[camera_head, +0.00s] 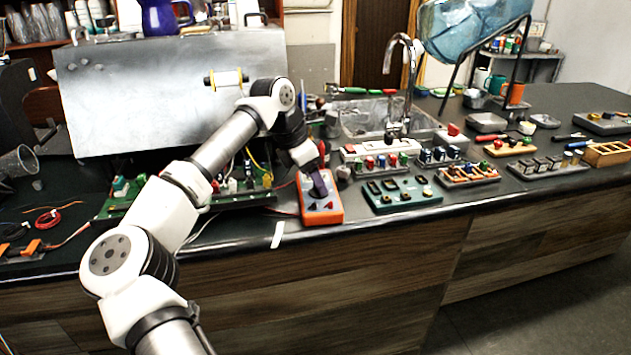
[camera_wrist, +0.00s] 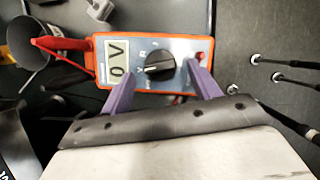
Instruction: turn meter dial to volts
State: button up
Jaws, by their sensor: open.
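The orange meter (camera_head: 334,212) lies on the dark counter near its front edge. In the wrist view the orange meter (camera_wrist: 104,42) has a grey face, a black round dial (camera_wrist: 160,66) and a small display (camera_wrist: 116,60) with what look like a V and a 0. The dial's ridge runs roughly left to right, with small letters around its left and upper side; its exact setting is hard to read. My gripper (camera_wrist: 160,72) is open, its purple fingers on either side of the dial, apart from it as far as I can tell. In the head view my gripper (camera_head: 319,184) hides part of the meter.
A red probe (camera_wrist: 62,48) reaches the meter's display end. A green board (camera_head: 402,195) lies right of the meter, a circuit board (camera_head: 240,198) left. A sink (camera_head: 365,118) is behind. Several trays of parts stand farther right. A white strip (camera_head: 278,234) marks the counter edge.

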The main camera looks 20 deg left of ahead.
jog(key=b+v, duration=0.1)
jog(key=v, duration=1.1)
